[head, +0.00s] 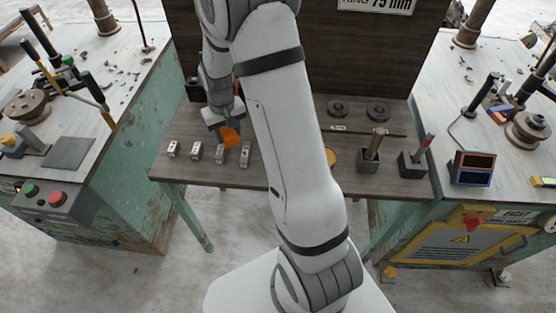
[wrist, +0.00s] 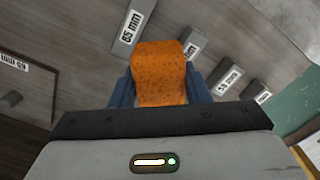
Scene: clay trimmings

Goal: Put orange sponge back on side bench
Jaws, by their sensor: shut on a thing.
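The orange sponge (head: 231,137) is held in my gripper (head: 226,131), above the left part of the middle wooden table (head: 290,181). In the wrist view the sponge (wrist: 160,75) fills the space between the two blue fingers of my gripper (wrist: 160,90), which is shut on it. The sponge appears raised above the table. A side bench stands on each side: a left bench (head: 110,60) with a light top and green side, and a right bench (head: 500,150) with a light top. My arm hides the centre of the table.
Several small metal blocks (head: 196,151) stand in a row along the table's front left. Two dark discs (head: 378,111), holders with handles (head: 370,155) and a dark back panel are on the right part. The left bench carries a grey plate (head: 68,153); the right bench carries tools.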

